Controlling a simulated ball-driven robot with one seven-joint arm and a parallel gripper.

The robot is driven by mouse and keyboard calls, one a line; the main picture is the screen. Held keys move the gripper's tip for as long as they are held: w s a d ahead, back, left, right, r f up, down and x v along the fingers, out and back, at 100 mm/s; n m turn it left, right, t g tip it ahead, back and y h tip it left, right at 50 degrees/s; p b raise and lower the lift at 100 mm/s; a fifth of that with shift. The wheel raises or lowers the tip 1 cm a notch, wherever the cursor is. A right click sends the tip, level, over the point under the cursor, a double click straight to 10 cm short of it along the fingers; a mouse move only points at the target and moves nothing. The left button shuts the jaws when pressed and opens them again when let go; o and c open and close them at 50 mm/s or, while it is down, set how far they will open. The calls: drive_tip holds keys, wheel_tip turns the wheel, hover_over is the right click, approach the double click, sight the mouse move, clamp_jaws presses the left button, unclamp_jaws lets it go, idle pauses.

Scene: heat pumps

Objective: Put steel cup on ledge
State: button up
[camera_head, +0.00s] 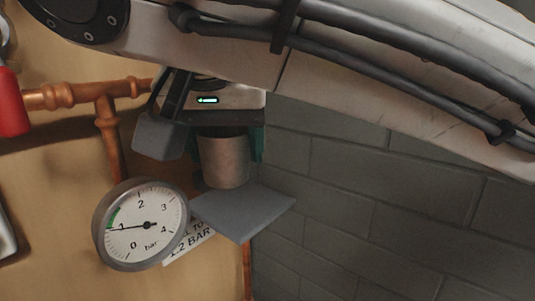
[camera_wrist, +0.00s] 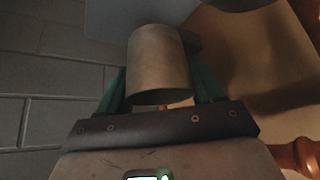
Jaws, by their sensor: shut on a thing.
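The steel cup (camera_head: 225,163) is a plain brownish-grey cylinder held below my gripper (camera_head: 228,145). It also shows in the wrist view (camera_wrist: 158,62), between the teal fingers of my gripper (camera_wrist: 160,88), which are shut on it. The ledge (camera_head: 242,213) is a flat grey plate beside the pressure gauge. In the head view the cup's lower end overlaps the ledge's back part, and I cannot tell whether they touch. In the wrist view a grey plate, likely the ledge (camera_wrist: 108,32), lies beyond the cup. The cup's far end is hidden there.
A round pressure gauge (camera_head: 142,225) stands just left of the ledge, with a label (camera_head: 188,243) partly behind it. Copper pipes (camera_head: 108,110) and a red handle (camera_head: 12,103) are at the left. A grey block wall (camera_head: 400,220) fills the right.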

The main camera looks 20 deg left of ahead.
drive_tip(key=shift+f, duration=1.15)
drive_tip(key=shift+f, duration=0.1)
drive_tip(key=shift+f, duration=0.15)
drive_tip(key=o, duration=1)
drive_tip(key=shift+o, duration=0.2)
drive_tip(key=shift+d+r, duration=0.1)
drive_tip(key=shift+r, duration=0.25)
drive_tip(key=b+v, duration=0.1)
drive_tip(key=v, duration=1.1)
drive_tip(key=shift+b, duration=0.3)
drive_tip(key=shift+f, duration=0.1)
